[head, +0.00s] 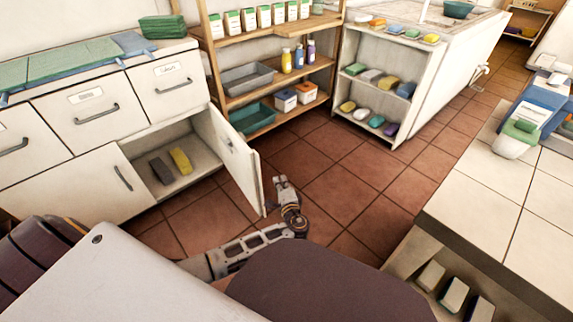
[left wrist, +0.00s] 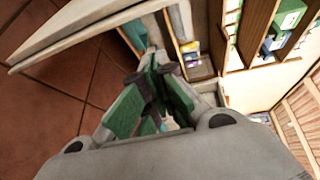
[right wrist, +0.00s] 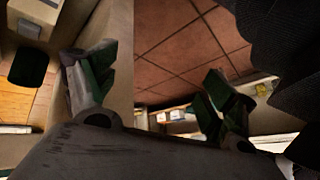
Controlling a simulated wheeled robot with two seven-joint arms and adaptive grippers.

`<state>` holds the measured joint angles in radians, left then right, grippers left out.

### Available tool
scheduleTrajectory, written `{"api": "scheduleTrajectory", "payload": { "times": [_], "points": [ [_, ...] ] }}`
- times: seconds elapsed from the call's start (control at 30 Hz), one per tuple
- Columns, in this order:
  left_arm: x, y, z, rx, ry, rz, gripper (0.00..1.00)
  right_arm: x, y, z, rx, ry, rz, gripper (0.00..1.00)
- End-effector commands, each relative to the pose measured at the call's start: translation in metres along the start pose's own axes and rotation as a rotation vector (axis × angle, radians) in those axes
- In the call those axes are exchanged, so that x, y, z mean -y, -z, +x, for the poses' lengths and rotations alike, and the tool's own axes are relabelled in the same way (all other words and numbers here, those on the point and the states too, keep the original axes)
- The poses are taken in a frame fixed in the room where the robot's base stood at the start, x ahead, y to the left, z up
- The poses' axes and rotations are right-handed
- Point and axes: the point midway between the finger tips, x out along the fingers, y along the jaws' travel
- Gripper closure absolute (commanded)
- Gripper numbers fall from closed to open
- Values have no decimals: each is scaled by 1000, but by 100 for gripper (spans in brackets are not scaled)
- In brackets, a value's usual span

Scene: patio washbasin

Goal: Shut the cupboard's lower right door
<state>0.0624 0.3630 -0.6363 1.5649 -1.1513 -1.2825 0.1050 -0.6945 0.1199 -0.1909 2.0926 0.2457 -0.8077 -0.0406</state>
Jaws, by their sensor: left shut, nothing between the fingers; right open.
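The cupboard (head: 60,180) stands at the left in the head view. Its lower right door (head: 238,165) stands wide open, swung out over the tiled floor. My left gripper (head: 277,184) is just right of the door's free edge, with its fingers shut and empty. I cannot tell whether it touches the door. In the left wrist view the green-padded fingers (left wrist: 150,82) are together, and a pale panel (left wrist: 90,32), apparently the door, is beside them at upper left. My right gripper (right wrist: 160,78) is open and empty in the right wrist view; the head view does not show it.
A dark sponge (head: 161,170) and a yellow one (head: 181,160) lie inside the open compartment. A wooden shelf (head: 272,92) with trays and bottles stands behind the door. A tiled counter (head: 480,180) is at the right. The floor (head: 345,165) between is clear.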

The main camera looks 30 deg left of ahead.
Motion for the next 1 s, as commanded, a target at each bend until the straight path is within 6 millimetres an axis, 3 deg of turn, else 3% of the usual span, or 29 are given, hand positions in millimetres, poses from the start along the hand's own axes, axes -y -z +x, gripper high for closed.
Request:
{"api": "scheduleTrajectory", "payload": {
  "times": [0.37,1.0],
  "points": [
    [28,7,-6,11,126,-31,100,8,10,-7,-33,28,-2,16],
    [31,7,3,12,132,-32,100,8,10,-5,-37,31,-2,16]
  ]
}}
